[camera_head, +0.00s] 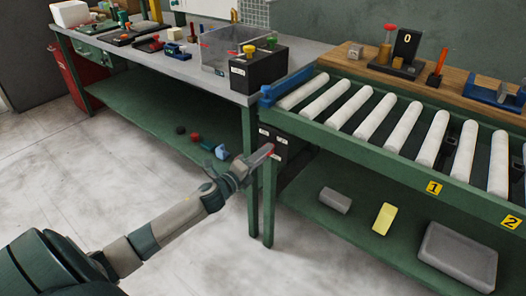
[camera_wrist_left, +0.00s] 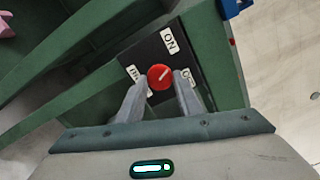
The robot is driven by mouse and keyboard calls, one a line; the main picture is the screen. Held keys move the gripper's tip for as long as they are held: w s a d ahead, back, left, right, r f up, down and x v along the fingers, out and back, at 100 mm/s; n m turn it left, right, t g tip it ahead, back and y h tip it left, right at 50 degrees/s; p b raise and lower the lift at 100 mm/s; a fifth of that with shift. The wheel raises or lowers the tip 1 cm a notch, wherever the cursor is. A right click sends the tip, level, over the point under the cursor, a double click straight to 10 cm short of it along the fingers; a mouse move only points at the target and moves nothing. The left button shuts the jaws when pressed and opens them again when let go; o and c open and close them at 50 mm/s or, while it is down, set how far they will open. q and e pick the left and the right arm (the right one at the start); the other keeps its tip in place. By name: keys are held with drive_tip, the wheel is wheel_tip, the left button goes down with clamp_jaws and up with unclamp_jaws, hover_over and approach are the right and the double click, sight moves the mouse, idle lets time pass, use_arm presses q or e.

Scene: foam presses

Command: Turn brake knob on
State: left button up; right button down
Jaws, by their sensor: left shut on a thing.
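The brake knob (camera_wrist_left: 160,77) is small, round and red with a pale pointer line. It sits on a black panel (camera_wrist_left: 150,50), and its line slants to the upper right in the left wrist view. An ON label (camera_wrist_left: 169,40) is above the knob. A second label (camera_wrist_left: 187,98) and a third (camera_wrist_left: 136,76) are partly covered by the fingers. My left gripper (camera_wrist_left: 159,82) is shut on the knob, one finger on each side. In the head view the left gripper (camera_head: 266,154) reaches the black panel (camera_head: 280,143) on the conveyor's near leg. My right gripper is not in view.
The roller conveyor (camera_head: 360,158) stands right of the panel, with a lower shelf (camera_head: 345,225) holding a yellow block (camera_head: 384,218) and grey pieces. A workbench (camera_head: 190,70) with a lower shelf stands at the left. Green frame legs are close to the gripper. The floor in front is clear.

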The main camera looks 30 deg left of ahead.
use_arm(q)
drive_tip(key=shift+n+p, duration=1.1)
drive_tip(key=shift+n, duration=1.1)
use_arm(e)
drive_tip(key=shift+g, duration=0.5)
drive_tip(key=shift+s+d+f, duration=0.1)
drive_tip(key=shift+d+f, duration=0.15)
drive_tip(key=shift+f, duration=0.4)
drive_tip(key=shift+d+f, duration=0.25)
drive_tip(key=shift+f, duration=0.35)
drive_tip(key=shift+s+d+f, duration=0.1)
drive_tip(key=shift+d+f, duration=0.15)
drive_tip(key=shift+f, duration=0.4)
use_arm(q)
drive_tip(key=o, duration=1)
drive_tip(key=shift+o, duration=0.2)
drive_tip(key=shift+s, duration=0.15)
drive_tip(key=s+a, duration=0.1)
drive_tip(key=s, duration=1.6)
drive_tip(key=shift+a+b, duration=0.2)
drive_tip(key=shift+b, duration=0.1)
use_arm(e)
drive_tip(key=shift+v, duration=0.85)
use_arm(q)
drive_tip(key=shift+f, duration=0.1)
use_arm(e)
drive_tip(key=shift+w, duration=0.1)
